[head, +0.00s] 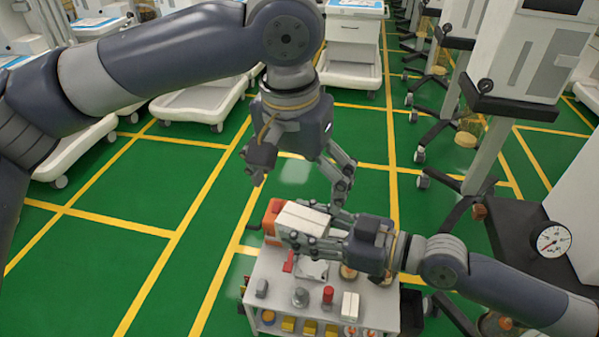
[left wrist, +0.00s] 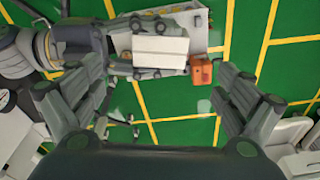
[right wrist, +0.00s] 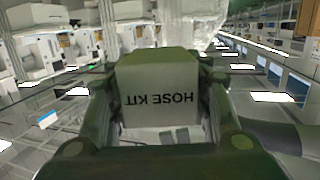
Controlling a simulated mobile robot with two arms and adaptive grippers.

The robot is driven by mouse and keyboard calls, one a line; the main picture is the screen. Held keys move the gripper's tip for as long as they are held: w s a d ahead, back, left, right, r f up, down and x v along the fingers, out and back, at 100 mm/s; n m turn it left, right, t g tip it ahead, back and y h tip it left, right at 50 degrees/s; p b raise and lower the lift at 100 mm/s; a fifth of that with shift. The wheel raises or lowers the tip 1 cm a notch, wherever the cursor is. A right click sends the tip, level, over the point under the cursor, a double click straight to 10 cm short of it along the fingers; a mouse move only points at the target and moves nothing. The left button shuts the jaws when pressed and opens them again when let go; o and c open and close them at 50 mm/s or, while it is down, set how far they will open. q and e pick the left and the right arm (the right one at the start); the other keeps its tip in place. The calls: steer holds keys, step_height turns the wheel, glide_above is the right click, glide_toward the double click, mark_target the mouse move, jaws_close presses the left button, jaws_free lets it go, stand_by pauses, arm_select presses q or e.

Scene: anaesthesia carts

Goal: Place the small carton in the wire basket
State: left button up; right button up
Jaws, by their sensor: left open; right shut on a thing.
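A white carton (head: 303,218) is held in my right gripper (head: 308,228), above the back of a small white cart. In the right wrist view the carton (right wrist: 160,98) sits between the two fingers, with "HOSE KIT" upside down on its face. My left gripper (head: 298,186) is open and empty, just above and behind the carton. The left wrist view shows the carton (left wrist: 160,50) beyond its spread fingers. Another small white carton (head: 350,306) stands on the cart. I cannot make out a wire basket for sure; a dark bin (head: 411,312) shows partly at the cart's right side.
The cart top (head: 268,272) holds a red bottle (head: 328,294), grey items and an orange box (head: 271,216) at its back left corner. Yellow boxes (head: 309,327) are below. Equipment stands and a pressure gauge (head: 553,240) are at right. Green floor is free at left.

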mark_target(303, 218)
arm_select(q)
steer(key=f, duration=0.3)
steer(key=w+f, duration=0.1)
steer(key=f, duration=0.6)
steer(key=shift+w+d, duration=0.2)
steer(key=shift+d, duration=0.15)
steer(key=c, duration=1.2)
arm_select(e)
steer(key=o, duration=1.2)
steer(key=shift+v, duration=2.3)
steer(key=f+v, duration=0.1)
steer(key=v, duration=0.6)
steer(key=shift+d+r, duration=0.15)
steer(key=shift+r, duration=0.3)
